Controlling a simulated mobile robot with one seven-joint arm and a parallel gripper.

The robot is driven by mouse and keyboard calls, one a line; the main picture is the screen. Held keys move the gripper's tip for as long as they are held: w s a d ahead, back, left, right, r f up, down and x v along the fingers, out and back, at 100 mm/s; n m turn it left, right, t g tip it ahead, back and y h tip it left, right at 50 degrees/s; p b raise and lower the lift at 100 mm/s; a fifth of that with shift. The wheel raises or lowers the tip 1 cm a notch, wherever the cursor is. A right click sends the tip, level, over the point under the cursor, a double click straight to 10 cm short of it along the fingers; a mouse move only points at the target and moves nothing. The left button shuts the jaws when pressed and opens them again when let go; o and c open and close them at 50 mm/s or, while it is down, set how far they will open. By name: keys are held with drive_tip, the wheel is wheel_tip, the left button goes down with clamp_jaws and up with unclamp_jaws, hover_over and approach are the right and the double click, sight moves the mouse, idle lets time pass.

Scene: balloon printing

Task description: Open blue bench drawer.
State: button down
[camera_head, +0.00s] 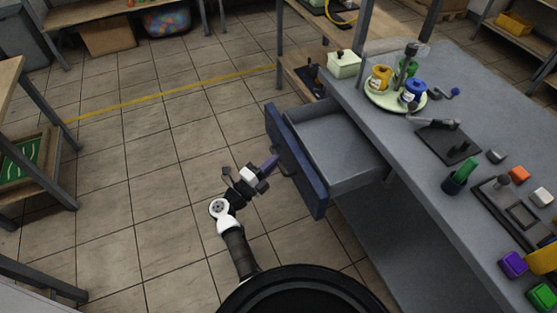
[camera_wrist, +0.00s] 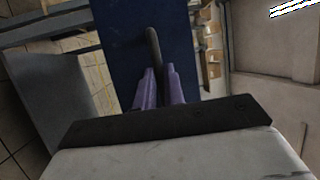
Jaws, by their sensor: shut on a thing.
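The blue bench drawer (camera_head: 296,163) is pulled out from under the grey workbench top. Its grey inside shows and looks empty. My gripper (camera_head: 275,161) is at the outer side of the blue front, at its dark handle (camera_head: 284,170). In the wrist view, the purple fingers (camera_wrist: 159,88) are shut on the handle (camera_wrist: 154,48), which stands out from the blue front panel (camera_wrist: 118,45). Part of the handle is hidden between the fingers.
A white box (camera_head: 343,65) stands near the back. The tiled floor (camera_head: 150,170) left of my arm is clear.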

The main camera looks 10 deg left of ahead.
drive_tip(key=c, duration=1.5)
unclamp_jaws()
drive_tip(key=b+v, duration=0.3)
drive_tip(key=v, duration=1)
drive_tip(key=shift+s+a+b, duration=0.2)
drive_tip(key=shift+s+b, duration=0.15)
drive_tip(key=shift+b, duration=0.05)
drive_tip(key=shift+r, duration=0.1)
